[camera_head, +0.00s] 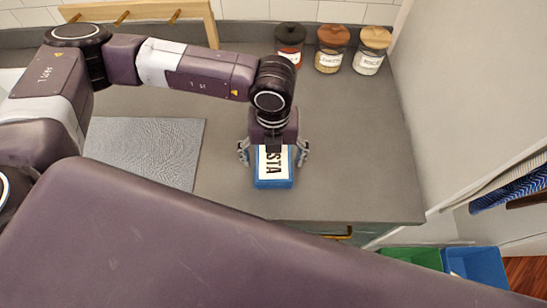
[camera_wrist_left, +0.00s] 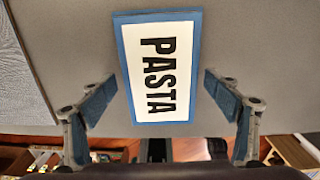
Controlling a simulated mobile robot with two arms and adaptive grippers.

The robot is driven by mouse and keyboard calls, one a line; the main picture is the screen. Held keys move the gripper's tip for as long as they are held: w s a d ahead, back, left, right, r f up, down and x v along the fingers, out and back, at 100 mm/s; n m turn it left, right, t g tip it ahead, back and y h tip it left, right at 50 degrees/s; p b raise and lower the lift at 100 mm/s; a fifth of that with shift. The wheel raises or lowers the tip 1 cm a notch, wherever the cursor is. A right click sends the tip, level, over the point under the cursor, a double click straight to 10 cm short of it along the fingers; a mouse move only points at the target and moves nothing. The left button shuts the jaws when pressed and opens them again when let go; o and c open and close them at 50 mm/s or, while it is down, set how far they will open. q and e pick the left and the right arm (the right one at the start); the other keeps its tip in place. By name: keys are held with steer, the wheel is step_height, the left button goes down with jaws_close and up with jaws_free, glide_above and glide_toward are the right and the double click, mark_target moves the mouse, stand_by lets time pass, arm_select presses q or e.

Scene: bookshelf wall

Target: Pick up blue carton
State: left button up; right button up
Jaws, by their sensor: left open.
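The blue carton (camera_head: 274,183) stands on the grey counter near its front edge. It has a white label with the letters "PASTA", which reads in full in the left wrist view (camera_wrist_left: 159,66). My left gripper (camera_head: 273,155) is above the carton, pointing down, with one finger on each side of it. In the left wrist view the open fingers (camera_wrist_left: 162,110) are spread wider than the carton, with gaps on both sides. The gripper hides part of the carton in the head view. My right gripper is not in view.
Several lidded jars (camera_head: 332,50) stand at the back of the counter (camera_head: 350,160). A grey mat (camera_head: 145,150) lies to the left, and a wooden rack (camera_head: 150,12) is at the back wall. Green (camera_head: 415,258) and blue bins (camera_head: 475,265) are at the lower right.

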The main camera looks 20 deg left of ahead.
arm_select(q)
steer(key=shift+c, duration=0.4)
steer(key=c, duration=1.2)
steer(key=shift+o, duration=0.2)
steer(key=shift+r, duration=0.1)
